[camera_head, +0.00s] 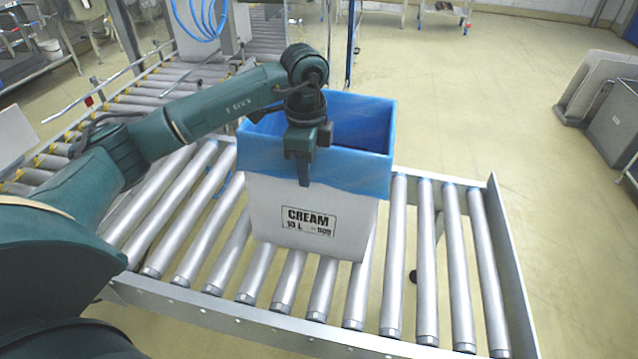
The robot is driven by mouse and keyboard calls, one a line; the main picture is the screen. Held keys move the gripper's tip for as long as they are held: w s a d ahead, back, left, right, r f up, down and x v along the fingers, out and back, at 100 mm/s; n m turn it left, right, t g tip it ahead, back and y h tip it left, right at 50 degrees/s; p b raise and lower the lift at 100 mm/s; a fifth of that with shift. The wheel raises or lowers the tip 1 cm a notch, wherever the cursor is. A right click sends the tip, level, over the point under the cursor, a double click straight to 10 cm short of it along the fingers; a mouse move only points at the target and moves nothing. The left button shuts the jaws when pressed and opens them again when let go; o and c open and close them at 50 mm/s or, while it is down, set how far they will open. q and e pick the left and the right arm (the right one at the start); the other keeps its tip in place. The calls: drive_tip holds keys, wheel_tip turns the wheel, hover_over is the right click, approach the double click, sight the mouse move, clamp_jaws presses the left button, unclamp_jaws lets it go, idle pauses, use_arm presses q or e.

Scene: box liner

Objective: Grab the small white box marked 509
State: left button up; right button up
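A white box (270,215) stands upright on the roller conveyor. Its front label (308,222) reads CREAM 10 L, with a small number at lower right that may be 509. A blue liner (352,170) lines the box and is folded over its rim. My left gripper (304,170) points down at the box's near wall, in front of the blue liner, above the label. One finger shows outside the wall. Any other finger is hidden, so I cannot tell whether it is shut on the rim. My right gripper is not in view.
The conveyor's rollers (427,260) are bare to the right of the box, ending at a metal side rail (508,260). Another roller line (150,100) runs behind at left. Grey bins (615,120) stand at far right. The floor between is clear.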

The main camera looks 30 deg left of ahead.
use_arm(q)
clamp_jaws()
drive_tip(key=shift+r, duration=0.1)
idle(1.2)
